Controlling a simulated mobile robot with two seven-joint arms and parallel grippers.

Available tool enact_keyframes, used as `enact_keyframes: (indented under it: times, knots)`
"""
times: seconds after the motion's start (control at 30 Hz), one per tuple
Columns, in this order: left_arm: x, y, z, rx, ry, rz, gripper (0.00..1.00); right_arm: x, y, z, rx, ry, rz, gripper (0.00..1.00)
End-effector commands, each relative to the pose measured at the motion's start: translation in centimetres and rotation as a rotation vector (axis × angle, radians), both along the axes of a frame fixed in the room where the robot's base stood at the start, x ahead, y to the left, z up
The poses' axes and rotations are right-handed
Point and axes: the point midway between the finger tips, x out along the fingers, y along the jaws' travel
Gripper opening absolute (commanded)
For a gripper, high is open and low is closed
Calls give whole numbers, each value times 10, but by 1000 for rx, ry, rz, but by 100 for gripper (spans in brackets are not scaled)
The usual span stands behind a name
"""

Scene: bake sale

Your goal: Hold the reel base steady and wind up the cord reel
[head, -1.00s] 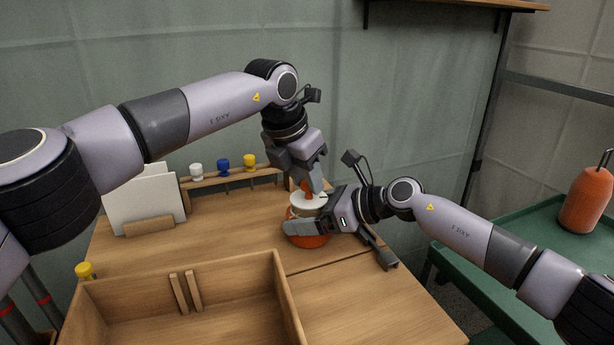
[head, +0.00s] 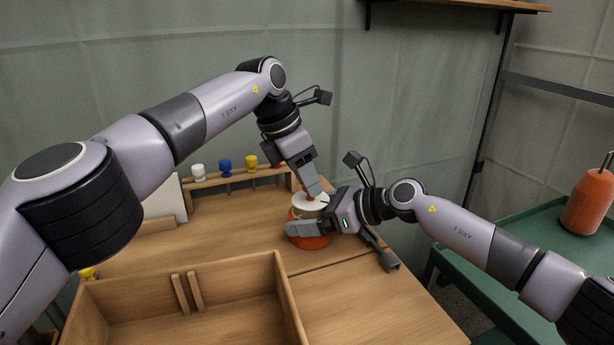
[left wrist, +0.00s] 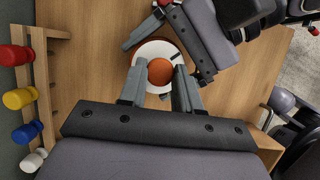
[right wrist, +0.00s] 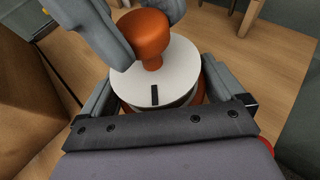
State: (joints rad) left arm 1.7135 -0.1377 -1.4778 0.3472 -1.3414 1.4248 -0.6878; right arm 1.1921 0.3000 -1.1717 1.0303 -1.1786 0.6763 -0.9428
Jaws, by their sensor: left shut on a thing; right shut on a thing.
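The cord reel stands on the wooden table, with an orange base (head: 318,241), a white round top (right wrist: 175,72) with a dark mark, and an orange knob (right wrist: 146,32). My left gripper (head: 318,194) reaches down from above and is shut on the knob, which shows between its fingers in the left wrist view (left wrist: 160,72). My right gripper (head: 310,229) comes in low from the right and is shut on the reel base, one finger on each side. Its fingers and body hide part of the base.
An open wooden tray (head: 180,285) stands at the front left. A rack with coloured pegs (head: 225,168) is at the back. A white card (head: 163,197) stands left, partly behind my left arm. An orange bottle (head: 588,202) stands on a green cart (head: 520,235) at the right.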

Motion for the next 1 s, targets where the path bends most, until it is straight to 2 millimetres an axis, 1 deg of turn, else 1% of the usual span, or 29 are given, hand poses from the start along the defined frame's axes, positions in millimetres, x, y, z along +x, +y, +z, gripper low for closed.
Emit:
enact_keyframes:
  times: [0.3, 0.33, 0.37, 0.4, 0.67, 0.77, 0.87, 1.0]
  knots:
    - [-1, -1, 1, -2, 0, -3, 2, 0, -1, -1, -1, 3, -2, 58]
    - [-1, -1, 1, -2, 0, -3, 42, 0, -1, -1, -1, 3, -2, 58]
    - [-1, -1, 1, -2, 0, -3, 52, 0, -1, -1, -1, 3, -2, 58]
    - [-1, -1, 1, -2, 1, -2, 58, 0, -1, -1, -1, 3, -2, 58]
    - [0, 0, 1, -1, 0, 0, 58, 0, -1, -1, 0, 2, -2, 58]
    - [-1, 2, 5, -1, 0, 0, 58, 0, -1, -1, 0, 2, -2, 58]
    - [-2, 7, 18, -2, -4, 0, 58, 0, -1, -1, 0, 2, -2, 58]
    - [-6, 17, 45, -2, -4, 0, 58, 0, -1, -1, 0, 2, -2, 58]
